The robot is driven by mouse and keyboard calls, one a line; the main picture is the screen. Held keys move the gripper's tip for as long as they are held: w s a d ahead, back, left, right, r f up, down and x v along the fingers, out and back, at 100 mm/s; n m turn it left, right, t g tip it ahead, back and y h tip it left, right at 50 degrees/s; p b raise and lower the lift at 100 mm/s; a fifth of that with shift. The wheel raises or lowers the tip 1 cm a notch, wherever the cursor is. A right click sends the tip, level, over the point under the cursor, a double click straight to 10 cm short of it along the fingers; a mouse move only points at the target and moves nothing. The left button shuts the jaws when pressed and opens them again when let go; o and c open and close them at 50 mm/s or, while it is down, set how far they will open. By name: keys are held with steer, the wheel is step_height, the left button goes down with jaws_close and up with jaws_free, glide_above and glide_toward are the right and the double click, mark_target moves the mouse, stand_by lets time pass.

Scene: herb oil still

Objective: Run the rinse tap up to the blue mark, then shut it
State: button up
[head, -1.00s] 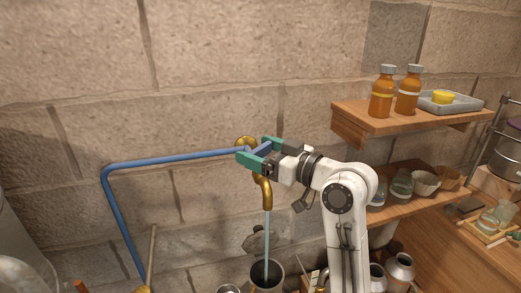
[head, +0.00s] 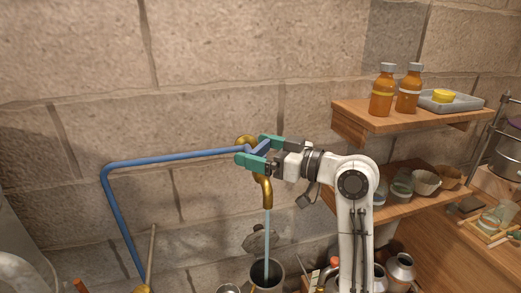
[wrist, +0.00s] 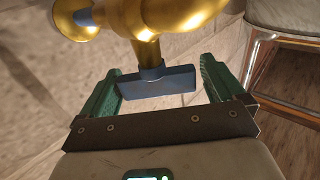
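The brass rinse tap (head: 266,190) sticks out from the stone wall, fed by a blue pipe (head: 180,159). The pot's inside and any blue mark are too small or hidden to make out. My gripper (head: 257,151) is at the top of the tap, its green fingers apart on either side of the blue handle (head: 262,147).
Wooden shelves to the right hold amber bottles (head: 382,90), a grey tray (head: 450,101) and small bowls (head: 425,181). A metal can (head: 400,268) stands low at right. A wooden stick (head: 151,255) stands at left. The wall left of the tap is clear above the pipe.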

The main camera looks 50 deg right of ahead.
steer(key=shift+o, duration=0.2)
steer(key=shift+s+d, duration=0.15)
steer(key=shift+s, duration=0.05)
steer(key=s+d+b, duration=0.1)
steer(key=s+d, duration=0.1)
steer(key=s, duration=0.8)
steer(key=shift+s, duration=0.1)
stand_by(0.7)
